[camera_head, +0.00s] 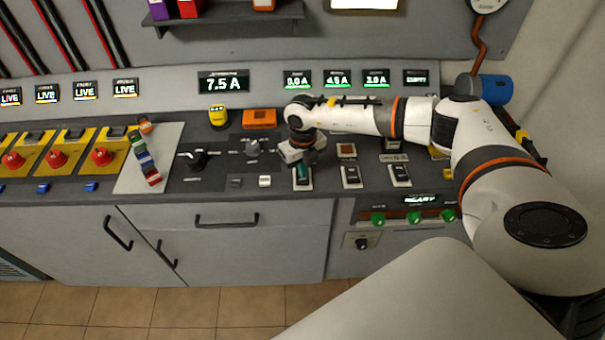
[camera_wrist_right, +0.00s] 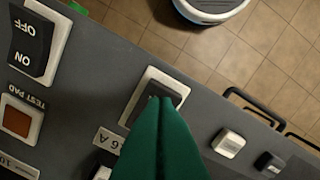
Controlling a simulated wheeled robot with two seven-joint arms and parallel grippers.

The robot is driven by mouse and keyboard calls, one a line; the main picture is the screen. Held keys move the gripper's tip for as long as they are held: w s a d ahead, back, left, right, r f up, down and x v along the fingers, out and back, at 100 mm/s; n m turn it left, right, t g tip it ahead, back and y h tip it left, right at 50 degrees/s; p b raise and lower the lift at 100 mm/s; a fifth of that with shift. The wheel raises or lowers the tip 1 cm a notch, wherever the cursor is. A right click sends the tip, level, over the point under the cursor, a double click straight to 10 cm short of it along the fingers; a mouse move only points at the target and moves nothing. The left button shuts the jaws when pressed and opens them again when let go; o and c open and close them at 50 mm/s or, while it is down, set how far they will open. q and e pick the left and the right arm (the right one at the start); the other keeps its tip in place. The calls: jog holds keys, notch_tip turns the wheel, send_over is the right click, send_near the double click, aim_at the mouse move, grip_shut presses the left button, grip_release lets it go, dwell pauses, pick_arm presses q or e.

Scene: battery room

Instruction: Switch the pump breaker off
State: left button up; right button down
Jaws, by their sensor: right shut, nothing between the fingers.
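Three rocker breakers sit in a row on the dark desk: a left one (camera_head: 303,185), a middle one (camera_head: 351,175) and a right one (camera_head: 399,174). Their name labels are too small to read, so I cannot tell which is the pump's. My right gripper (camera_head: 303,169), with green fingers, is shut and empty at the left rocker. In the right wrist view the fingertips (camera_wrist_right: 160,101) overlap that rocker (camera_wrist_right: 174,90) and hide part of it; contact is unclear. A neighbouring rocker (camera_wrist_right: 30,45) shows OFF and ON. My left gripper is not in view.
Displays above read 0.0 A (camera_head: 297,79), 4.5 A (camera_head: 337,79) and 3.0 A (camera_head: 376,79). A test pad (camera_wrist_right: 17,120) lies near the rockers. Red emergency buttons (camera_head: 101,156) stand further left.

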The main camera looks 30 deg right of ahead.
jog(key=shift+f+b, duration=0.8)
jog(key=shift+f, duration=0.15)
dwell(1.0)
jog(key=shift+r, duration=0.15)
jog(key=shift+r+p, duration=2.6)
jog(key=shift+r, duration=0.8)
